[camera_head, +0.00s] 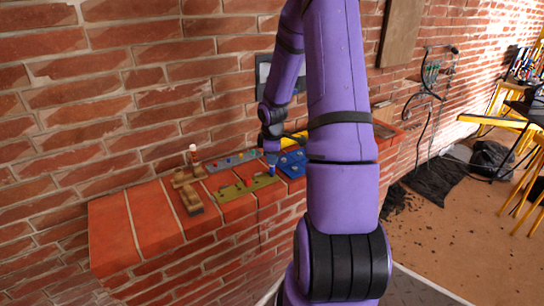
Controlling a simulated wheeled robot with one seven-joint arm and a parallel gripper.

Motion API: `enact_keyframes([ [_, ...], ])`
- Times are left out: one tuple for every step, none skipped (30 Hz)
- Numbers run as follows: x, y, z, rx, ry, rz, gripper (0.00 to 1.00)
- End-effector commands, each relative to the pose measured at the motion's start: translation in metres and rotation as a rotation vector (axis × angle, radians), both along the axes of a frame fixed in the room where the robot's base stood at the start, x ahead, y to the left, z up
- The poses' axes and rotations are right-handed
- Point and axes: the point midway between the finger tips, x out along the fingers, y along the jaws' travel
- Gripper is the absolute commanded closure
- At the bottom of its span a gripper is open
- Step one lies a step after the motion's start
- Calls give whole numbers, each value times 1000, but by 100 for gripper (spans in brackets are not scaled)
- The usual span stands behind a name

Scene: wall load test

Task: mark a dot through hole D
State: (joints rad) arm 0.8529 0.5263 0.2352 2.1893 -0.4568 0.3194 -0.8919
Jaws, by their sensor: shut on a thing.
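My gripper (271,146) is at the end of my purple arm, low in front of the brick wall and just above the back of the ledge. It is small and partly hidden by my wrist. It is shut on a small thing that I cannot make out. A dark-framed panel (263,76) on the wall is partly covered by my arm. No hole or letter can be read, so I cannot tell where hole D is.
The brick ledge (112,232) has its left end clear. On it lie wooden blocks (192,198), an olive plate (232,191) and a blue tray (293,163). A wooden board (400,30) is on the wall. Yellow stands and a black bag (490,158) are at right.

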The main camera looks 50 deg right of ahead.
Motion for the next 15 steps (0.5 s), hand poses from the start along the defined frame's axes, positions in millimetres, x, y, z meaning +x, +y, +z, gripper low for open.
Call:
enact_keyframes([
  [0, 0, -1, 0, 0, 0, 100],
  [0, 0, -1, 0, 0, 0, 100],
  [0, 0, -1, 0, 0, 0, 100],
  [0, 0, -1, 0, 0, 0, 100],
  [0, 0, -2, 0, 0, 0, 100],
  [0, 0, -2, 0, 0, 0, 100],
  [0, 0, -1, 0, 0, 0, 100],
  [0, 0, -1, 0, 0, 0, 100],
  [0, 0, -1, 0, 0, 0, 100],
  [0, 0, -1, 0, 0, 0, 100],
  [0, 0, -1, 0, 0, 0, 100],
  [0, 0, -1, 0, 0, 0, 100],
  [0, 0, 0, -1, -1, 0, 100],
  [0, 0, 2, -1, -1, 0, 100],
  [0, 0, 4, -1, -1, 0, 100],
])
